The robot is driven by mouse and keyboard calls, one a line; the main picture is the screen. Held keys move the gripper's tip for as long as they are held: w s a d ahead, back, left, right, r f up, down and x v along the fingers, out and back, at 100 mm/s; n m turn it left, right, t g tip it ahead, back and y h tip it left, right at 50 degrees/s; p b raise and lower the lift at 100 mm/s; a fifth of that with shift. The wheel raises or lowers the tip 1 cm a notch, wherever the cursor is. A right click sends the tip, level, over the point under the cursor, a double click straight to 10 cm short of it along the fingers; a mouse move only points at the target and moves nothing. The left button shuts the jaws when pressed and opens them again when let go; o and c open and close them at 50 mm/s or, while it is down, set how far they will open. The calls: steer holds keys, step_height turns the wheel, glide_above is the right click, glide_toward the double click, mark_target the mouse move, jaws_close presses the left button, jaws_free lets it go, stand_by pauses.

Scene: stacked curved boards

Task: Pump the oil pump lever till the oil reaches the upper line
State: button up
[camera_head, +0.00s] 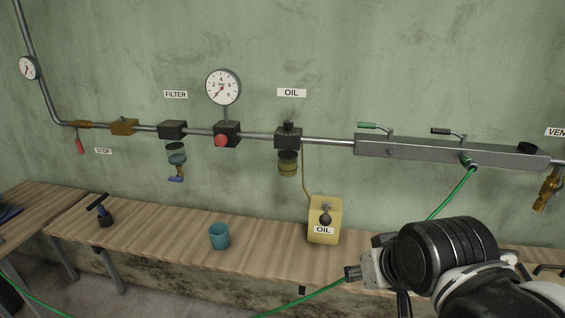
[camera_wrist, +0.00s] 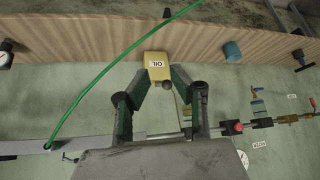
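The yellow oil pump box (camera_head: 324,236), labelled OIL, stands on the wooden bench against the wall. Its lever shows as a dark round knob (camera_head: 326,219) on the front. The oil bowl (camera_head: 288,163) hangs under a black block on the pipe below the OIL sign; I cannot make out its lines or oil level. My gripper (camera_head: 352,273) is at the lower right of the pump, apart from it. In the wrist view my gripper (camera_wrist: 160,76) has its fingers spread, with nothing held. The pump box (camera_wrist: 155,58) and knob (camera_wrist: 166,85) appear beyond and between the fingertips.
A teal cup (camera_head: 219,236) stands on the bench left of the pump, with a black-handled tool (camera_head: 101,212) further left. A green hose (camera_head: 452,192) hangs from the grey manifold (camera_head: 430,152). A pipe with gauges and valves runs along the wall above.

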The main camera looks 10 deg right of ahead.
steer(key=shift+w+r, duration=0.4)
steer(key=shift+r, duration=0.05)
jaws_close()
steer(key=w+r+m+g+p, duration=0.2)
steer(key=w+r+m+p, duration=0.1)
steer(key=w, duration=0.3)
steer(key=w+r+m+g+p, duration=0.2)
steer(key=w+m+p, duration=0.1)
steer(key=w, duration=0.4)
steer(key=w+f+m+g+p, duration=0.1)
steer(key=w, duration=0.3)
steer(key=w+d+f+m+g+p, duration=0.1)
steer(key=w+f+m, duration=0.1)
steer(key=w, duration=0.2)
steer(key=w+f+m+g+y+p, duration=0.1)
steer(key=w+m+p, duration=0.1)
steer(key=w, duration=0.2)
steer(key=shift+d+f, duration=0.25)
steer(key=shift+w+f+g, duration=0.3)
steer(key=shift+w+f, duration=0.05)
steer(key=shift+f, duration=0.1)
